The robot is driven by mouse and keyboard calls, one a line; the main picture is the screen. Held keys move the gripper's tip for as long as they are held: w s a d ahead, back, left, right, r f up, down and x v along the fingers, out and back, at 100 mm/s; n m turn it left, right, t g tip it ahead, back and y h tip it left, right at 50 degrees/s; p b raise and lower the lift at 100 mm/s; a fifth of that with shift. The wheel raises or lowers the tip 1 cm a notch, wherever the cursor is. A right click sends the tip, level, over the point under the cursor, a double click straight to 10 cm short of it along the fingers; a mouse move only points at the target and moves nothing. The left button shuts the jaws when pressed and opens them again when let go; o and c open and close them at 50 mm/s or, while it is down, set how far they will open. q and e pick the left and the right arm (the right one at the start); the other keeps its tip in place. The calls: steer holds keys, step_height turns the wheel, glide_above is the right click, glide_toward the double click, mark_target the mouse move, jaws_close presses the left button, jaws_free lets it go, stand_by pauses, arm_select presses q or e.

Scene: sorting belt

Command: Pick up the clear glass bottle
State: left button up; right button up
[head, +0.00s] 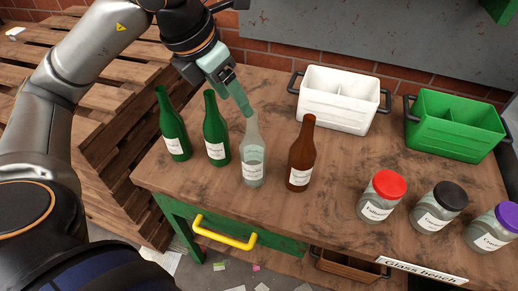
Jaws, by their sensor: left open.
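The clear glass bottle (252,158) stands upright on the wooden bench (330,215), between a green bottle (216,130) on its left and a brown bottle (301,155) on its right. It has a white label. My left gripper (246,108) reaches down from above, with its fingertips at the top of the clear bottle's neck. The gripper is open. The fingers partly hide the bottle's mouth, so I cannot tell whether they touch it. My right gripper is not in view.
Another green bottle (173,125) stands at the left. A white divided crate (339,98) and a green crate (455,124) stand at the back. Jars with red (380,197), black (440,206) and purple (492,228) lids line the right. Wooden pallets (98,100) lie left of the bench.

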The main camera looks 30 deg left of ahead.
mark_target(256, 127)
arm_select(q)
steer(key=x, duration=0.6)
steer(key=shift+d+f+b, duration=0.1)
steer(key=shift+f+b, duration=0.15)
steer(key=shift+b, duration=0.05)
steer(key=shift+w+r+x, duration=0.1)
steer(key=shift+w+x, duration=0.1)
steer(key=shift+x, duration=0.75)
steer(key=shift+w+r+x, duration=0.1)
steer(key=shift+w+x, duration=0.1)
steer(key=shift+x, duration=0.75)
steer(key=shift+w+r+x, duration=0.1)
steer(key=shift+w+x, duration=0.1)
steer(key=shift+x, duration=0.75)
jaws_close()
